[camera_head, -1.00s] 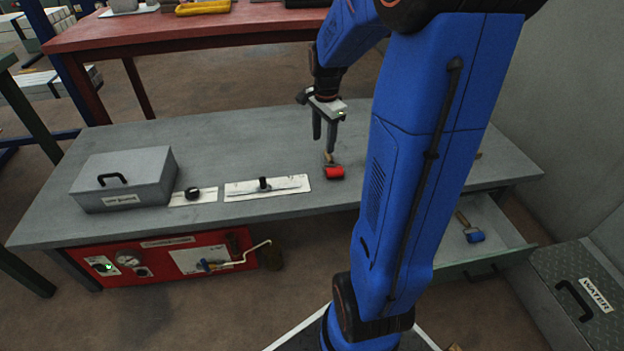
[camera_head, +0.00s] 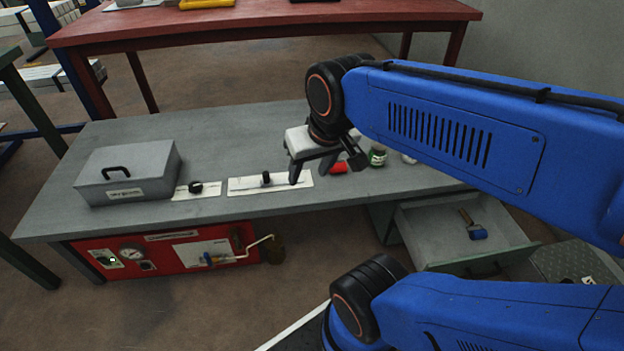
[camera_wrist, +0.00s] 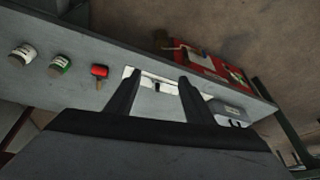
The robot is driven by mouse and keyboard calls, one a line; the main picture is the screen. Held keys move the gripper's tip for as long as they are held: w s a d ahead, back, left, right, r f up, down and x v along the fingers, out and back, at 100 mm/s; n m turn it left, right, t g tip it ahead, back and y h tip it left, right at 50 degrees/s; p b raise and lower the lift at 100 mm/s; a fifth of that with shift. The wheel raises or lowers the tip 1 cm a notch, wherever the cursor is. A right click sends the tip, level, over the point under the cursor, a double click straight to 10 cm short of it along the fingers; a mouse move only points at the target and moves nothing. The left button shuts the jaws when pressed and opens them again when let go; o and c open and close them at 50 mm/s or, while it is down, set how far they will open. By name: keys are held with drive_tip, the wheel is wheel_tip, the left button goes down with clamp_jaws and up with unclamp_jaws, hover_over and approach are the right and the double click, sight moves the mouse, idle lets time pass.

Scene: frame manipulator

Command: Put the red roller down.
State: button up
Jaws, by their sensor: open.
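The red roller (camera_head: 339,168) lies on the grey workbench (camera_head: 240,132), just right of a white plate, partly hidden by my gripper in the head view. In the wrist view the red roller (camera_wrist: 99,72) lies on the bench with its handle pointing toward the picture's bottom, beside the left finger and apart from it. My gripper (camera_head: 310,178) is open and empty above the bench near the white plate. Its two fingers (camera_wrist: 158,92) show spread in the wrist view with nothing between them.
A grey metal box (camera_head: 128,172) and white plates with black knobs (camera_head: 266,180) are on the bench. A green-labelled can (camera_head: 377,155) stands right of the roller, with another can (camera_wrist: 22,54) beyond. A blue roller (camera_head: 477,232) lies in the open drawer (camera_head: 430,220).

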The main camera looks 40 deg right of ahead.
drive_tip(key=shift+s+a+f+n, duration=0.1)
drive_tip(key=shift+s+a+n, duration=0.2)
drive_tip(key=shift+s+n, duration=0.3)
drive_tip(key=shift+s+a+n, duration=0.25)
drive_tip(key=shift+s+n, duration=0.15)
drive_tip(key=shift+s, duration=0.25)
